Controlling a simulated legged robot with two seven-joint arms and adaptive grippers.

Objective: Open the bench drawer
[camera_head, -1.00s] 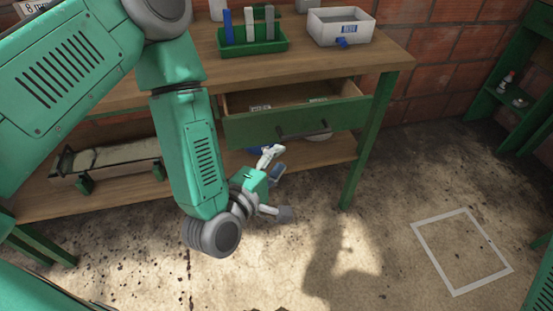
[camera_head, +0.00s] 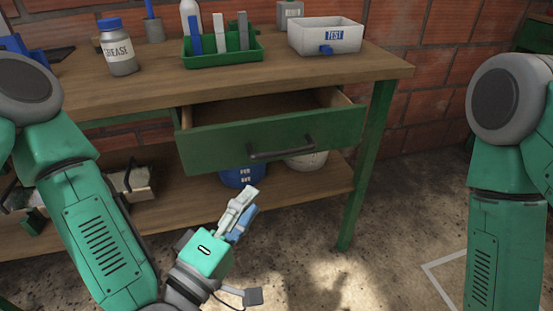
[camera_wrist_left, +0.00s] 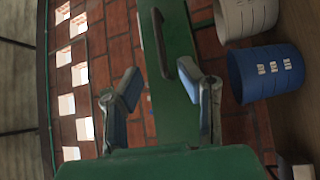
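The bench drawer (camera_head: 225,143) has a green front and stands pulled out, with its wooden inside partly visible. Its dark bar handle (camera_head: 280,148) is on the front. My left gripper (camera_head: 240,212) is in front of and below the drawer, apart from the handle. In the left wrist view, my left gripper's fingers (camera_wrist_left: 166,92) are spread with nothing between them, and the drawer front (camera_wrist_left: 182,30) and handle (camera_wrist_left: 160,45) show beyond them. My right arm (camera_head: 495,200) is at the right edge; its gripper is out of view.
On the bench top (camera_head: 160,82) are a grease jar (camera_head: 119,52), a green rack (camera_head: 222,50) and a white bin (camera_head: 325,36). A blue bucket (camera_head: 242,176) and a pale bucket (camera_head: 307,160) sit on the shelf below. A green bench leg (camera_head: 365,165) stands right of the drawer.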

